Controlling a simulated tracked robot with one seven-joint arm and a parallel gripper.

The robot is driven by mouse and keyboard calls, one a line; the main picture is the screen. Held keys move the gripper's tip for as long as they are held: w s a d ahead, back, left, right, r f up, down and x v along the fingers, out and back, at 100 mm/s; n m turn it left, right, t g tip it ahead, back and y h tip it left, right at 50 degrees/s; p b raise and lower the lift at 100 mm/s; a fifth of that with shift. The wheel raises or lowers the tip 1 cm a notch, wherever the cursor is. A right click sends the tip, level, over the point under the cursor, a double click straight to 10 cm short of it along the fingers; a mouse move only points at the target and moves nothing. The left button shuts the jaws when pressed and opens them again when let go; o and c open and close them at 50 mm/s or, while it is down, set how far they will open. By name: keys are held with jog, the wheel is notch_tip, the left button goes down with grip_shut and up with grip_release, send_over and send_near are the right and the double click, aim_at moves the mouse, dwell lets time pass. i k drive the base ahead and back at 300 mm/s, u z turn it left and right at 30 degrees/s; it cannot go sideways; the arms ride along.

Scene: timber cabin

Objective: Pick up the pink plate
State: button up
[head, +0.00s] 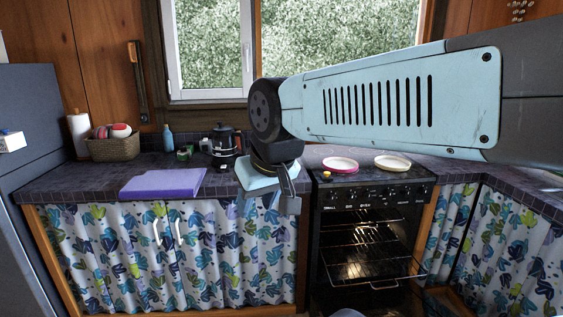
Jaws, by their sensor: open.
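The pink plate (341,165) lies flat on top of the black stove (375,180), at its left rear, with a pink rim and a paler middle. My gripper (268,199) hangs pointing down at the end of my arm, in front of the counter, left of the plate in the picture. Its fingers are apart, and I see nothing held between them. The plate is apart from the gripper and fully in view just below my arm.
A cream plate (392,162) lies right of the pink one, and a small yellow item (327,174) in front. The oven is open, with racks (365,258) showing. A purple board (163,184), black kettle (224,145) and basket (114,149) stand on the left counter.

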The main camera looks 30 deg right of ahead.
aim_at(336, 164)
jog(key=u, duration=0.05)
jog(key=i, duration=1.15)
jog(key=z, duration=0.55)
jog(key=i, duration=0.75)
jog(key=z, duration=0.4)
jog(key=k, duration=0.85)
jog(key=z, duration=0.2)
jog(key=i, duration=0.85)
jog(key=u, duration=0.05)
